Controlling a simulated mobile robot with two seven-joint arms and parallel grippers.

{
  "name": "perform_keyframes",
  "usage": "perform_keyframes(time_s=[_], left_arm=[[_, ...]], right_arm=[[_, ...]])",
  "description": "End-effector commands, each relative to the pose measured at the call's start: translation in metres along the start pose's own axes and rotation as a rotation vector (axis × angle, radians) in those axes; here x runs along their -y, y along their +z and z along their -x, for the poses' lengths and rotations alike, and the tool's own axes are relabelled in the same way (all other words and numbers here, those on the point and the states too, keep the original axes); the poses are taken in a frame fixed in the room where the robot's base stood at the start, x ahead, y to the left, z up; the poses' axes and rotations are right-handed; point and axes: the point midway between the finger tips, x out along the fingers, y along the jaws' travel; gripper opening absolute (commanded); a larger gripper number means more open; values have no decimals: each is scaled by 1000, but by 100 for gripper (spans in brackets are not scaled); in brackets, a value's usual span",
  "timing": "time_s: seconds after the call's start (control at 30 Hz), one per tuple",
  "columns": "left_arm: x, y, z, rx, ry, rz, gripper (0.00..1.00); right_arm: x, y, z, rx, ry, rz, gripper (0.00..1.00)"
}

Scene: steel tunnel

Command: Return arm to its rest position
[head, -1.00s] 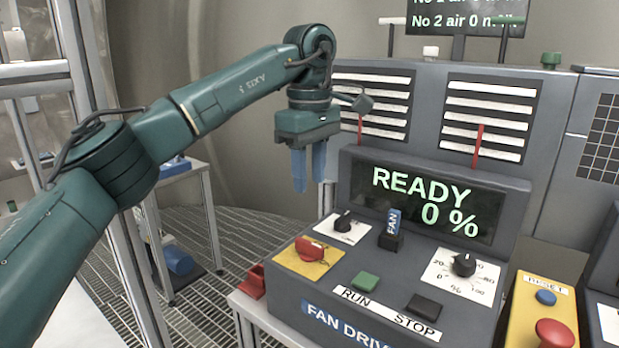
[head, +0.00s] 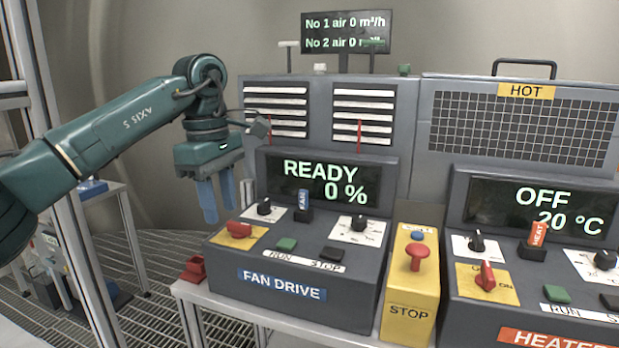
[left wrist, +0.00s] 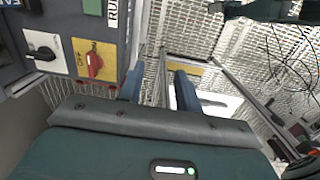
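My left arm, dark green, reaches in from the left of the head view. Its left gripper (head: 221,214) points down with two blue fingers, apart and with nothing between them. It hangs in the air at the left of the fan drive console (head: 290,295), beside its display, which reads READY 0 %. In the left wrist view the left gripper (left wrist: 160,80) shows the same gap between the fingers, with the grated floor beyond. The console's red switch on a yellow plate (left wrist: 95,62) is to the left there. My right gripper is not in view.
A yellow stop box (head: 410,300) with a red button stands right of the fan console. The heater console (head: 540,215) reads OFF 20 °C. A red holder (head: 194,269) sits on the bench's left end.

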Motion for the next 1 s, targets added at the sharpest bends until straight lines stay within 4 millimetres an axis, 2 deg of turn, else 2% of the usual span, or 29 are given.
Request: perform_keyframes(time_s=[0.03, 0.17, 0.33, 0.4, 0.5, 0.6, 0.7, 0.77, 0.87, 1.0], left_arm=[[-4, 16, -24, 63, -12, -13, 35], [-9, 58, -68, 248, -14, -17, 35], [-5, 134, -123, 599, -50, 40, 35], [2, 169, -139, 783, -86, 102, 35], [13, 213, -151, 1065, -160, 236, 35], [21, 241, -151, 1339, -259, 417, 35], [24, 252, -148, 1593, -381, 637, 35], [25, 250, -148, 1734, -466, 786, 35], [24, 234, -155, 1947, -620, 1060, 35], [28, 195, -184, 2188, -863, 1491, 35]], right_arm=[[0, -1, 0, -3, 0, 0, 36], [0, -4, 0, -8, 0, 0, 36], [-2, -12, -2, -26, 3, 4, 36], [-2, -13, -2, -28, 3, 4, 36], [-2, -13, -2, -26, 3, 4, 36], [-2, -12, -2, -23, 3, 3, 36], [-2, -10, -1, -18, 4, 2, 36], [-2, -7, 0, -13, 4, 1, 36], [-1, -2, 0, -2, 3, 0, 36], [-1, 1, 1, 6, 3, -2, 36]])
